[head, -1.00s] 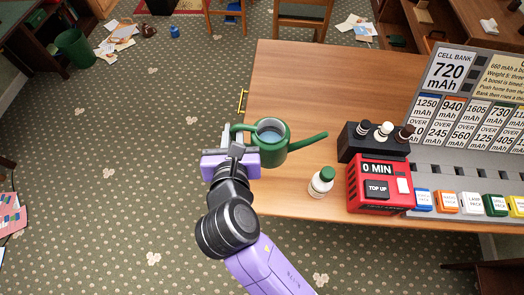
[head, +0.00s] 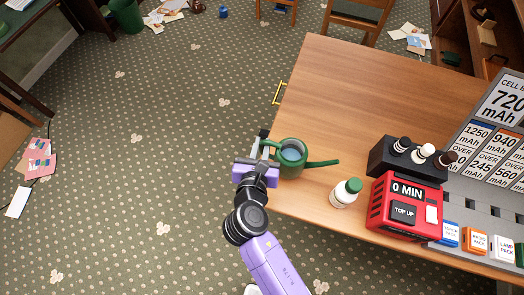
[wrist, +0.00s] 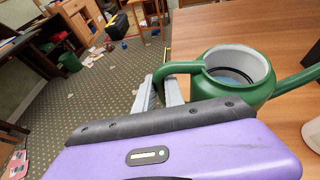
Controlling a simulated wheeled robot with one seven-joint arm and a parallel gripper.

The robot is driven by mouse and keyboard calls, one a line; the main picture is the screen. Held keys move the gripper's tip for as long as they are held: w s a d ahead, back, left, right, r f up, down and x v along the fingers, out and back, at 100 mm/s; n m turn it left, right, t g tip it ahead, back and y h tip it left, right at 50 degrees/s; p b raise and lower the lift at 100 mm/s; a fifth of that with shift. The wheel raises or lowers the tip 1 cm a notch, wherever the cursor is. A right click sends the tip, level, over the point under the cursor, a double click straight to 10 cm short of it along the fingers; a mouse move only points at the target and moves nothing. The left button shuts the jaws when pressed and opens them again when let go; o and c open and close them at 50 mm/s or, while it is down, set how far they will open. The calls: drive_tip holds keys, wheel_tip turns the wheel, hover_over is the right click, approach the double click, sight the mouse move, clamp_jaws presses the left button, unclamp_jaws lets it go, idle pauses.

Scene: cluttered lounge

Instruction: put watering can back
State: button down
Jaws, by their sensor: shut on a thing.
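The green watering can (head: 291,170) is at the near left part of the wooden table, upright, with its spout pointing right. It shows pale inside, with a darker bottom. In the wrist view the can (wrist: 240,88) is right of the fingers. My gripper (head: 260,149) is at the table's left edge, shut on the can's handle on its left side; the fingers (wrist: 168,92) show around the handle in the wrist view. I cannot tell whether the can's base touches the tabletop.
A white bottle with a green cap (head: 345,194) stands right of the can. Beyond it are a red box reading 0 MIN (head: 403,208) and a black holder (head: 408,160). The wooden table (head: 350,95) is clear behind the can. A yellow bar (head: 279,93) sits at its left edge.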

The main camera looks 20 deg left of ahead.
drive_tip(key=shift+f+b, duration=0.4)
drive_tip(key=shift+f, duration=1.5)
drive_tip(key=shift+f, duration=0.15)
drive_tip(key=c, duration=1.4)
unclamp_jaws()
drive_tip(key=shift+f, duration=0.1)
drive_tip(key=shift+c, duration=0.2)
drive_tip(key=shift+s+r, duration=0.2)
drive_tip(key=shift+r, duration=0.05)
drive_tip(key=v, duration=1.1)
drive_tip(key=shift+s, duration=0.3)
drive_tip(key=shift+d, duration=0.1)
